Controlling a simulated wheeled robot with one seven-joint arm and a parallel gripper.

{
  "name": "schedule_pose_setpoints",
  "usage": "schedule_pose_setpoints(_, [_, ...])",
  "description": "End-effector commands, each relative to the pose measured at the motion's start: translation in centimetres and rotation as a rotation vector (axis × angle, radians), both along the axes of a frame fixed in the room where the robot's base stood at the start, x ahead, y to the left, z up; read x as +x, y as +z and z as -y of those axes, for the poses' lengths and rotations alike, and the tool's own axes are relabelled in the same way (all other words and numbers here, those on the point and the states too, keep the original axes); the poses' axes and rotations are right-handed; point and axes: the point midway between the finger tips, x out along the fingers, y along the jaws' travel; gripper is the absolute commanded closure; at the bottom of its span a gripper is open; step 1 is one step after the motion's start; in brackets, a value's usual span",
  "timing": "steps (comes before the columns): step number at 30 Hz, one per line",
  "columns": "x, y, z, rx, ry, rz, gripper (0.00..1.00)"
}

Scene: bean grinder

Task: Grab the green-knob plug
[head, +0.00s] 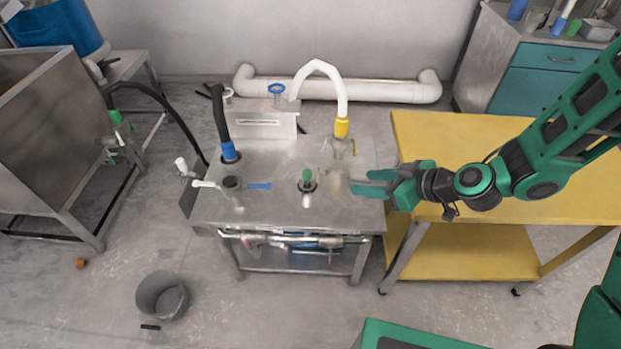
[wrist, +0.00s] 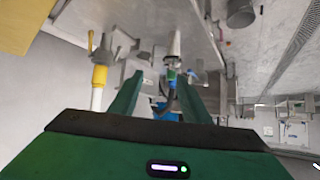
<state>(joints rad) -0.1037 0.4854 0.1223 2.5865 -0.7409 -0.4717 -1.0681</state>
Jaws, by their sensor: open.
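The green-knob plug (head: 307,177) stands upright in a dark-ringed opening on top of the steel bench (head: 270,208), near its front right. My gripper (head: 361,182) is over the bench's right edge, to the right of the plug. Its two green fingers point left towards the plug and are apart, with nothing between them. The fingers do not touch the plug. In the wrist view, my gripper (wrist: 160,76) has its fingers spread; a small green and blue patch shows beyond them, too small to identify surely.
A black hose with a blue collar (head: 229,151) and a white hose with a yellow collar (head: 342,127) rise behind the plug. A blue-handled part (head: 259,186) lies to its left. A yellow table (head: 450,140) stands on the right. A grey bucket (head: 162,297) is on the floor.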

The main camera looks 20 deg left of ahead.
Motion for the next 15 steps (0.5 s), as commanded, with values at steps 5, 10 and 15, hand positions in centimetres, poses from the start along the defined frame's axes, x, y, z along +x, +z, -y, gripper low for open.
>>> schedule_pose_setpoints(5, [-0.9,-0.9,-5.5,0.126,-0.002,0.073,0.57])
schedule_pose_setpoints(10, [-1.1,-1.6,-7.9,0.183,-0.051,0.114,0.57])
schedule_pose_setpoints(15, [-1.1,-2.0,-8.7,0.199,-0.083,0.131,0.57])
